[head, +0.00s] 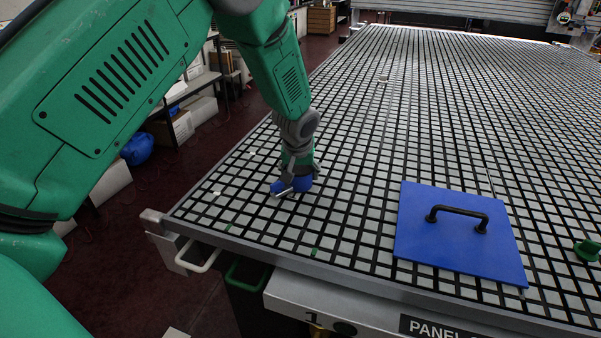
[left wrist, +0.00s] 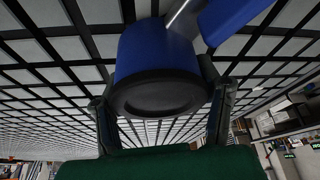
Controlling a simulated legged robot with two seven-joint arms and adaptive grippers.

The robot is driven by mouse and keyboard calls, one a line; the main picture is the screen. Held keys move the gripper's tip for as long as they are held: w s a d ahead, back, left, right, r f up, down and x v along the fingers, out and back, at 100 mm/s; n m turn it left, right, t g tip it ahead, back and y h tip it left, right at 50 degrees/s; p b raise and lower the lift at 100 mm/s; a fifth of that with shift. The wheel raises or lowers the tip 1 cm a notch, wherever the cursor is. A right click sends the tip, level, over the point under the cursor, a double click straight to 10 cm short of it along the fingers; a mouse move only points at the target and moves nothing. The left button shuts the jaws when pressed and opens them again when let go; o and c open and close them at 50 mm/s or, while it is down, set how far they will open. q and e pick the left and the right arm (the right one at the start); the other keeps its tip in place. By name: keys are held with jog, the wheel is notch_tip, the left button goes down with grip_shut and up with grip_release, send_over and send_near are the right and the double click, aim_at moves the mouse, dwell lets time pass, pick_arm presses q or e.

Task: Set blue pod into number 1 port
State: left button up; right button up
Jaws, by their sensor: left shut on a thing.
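The blue pod (head: 303,184) is in my left gripper (head: 299,172), low over the left part of the grid table. In the left wrist view the blue pod (left wrist: 158,52) shows a blue body with a round black end, between the two dark fingers of my left gripper (left wrist: 165,105). A silver rod and another blue part cross the top of that view. I cannot tell whether the pod touches the table. On the table's front face, a "1" mark stands beside a dark round spot (head: 344,328), cut by the frame's bottom edge. My right gripper is not in view.
A blue plate (head: 460,262) with a black handle lies on the grid table (head: 330,225) at the front right. A green object (head: 587,250) sits at the right edge. A "PANEL" label marks the front face. The table's middle and back are mostly clear.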

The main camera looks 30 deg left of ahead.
pick_arm(q)
jog(key=o, duration=1.5)
jog(key=v, duration=1.2)
jog(key=shift+s+d+f, duration=0.1)
jog(key=shift+f, duration=0.05)
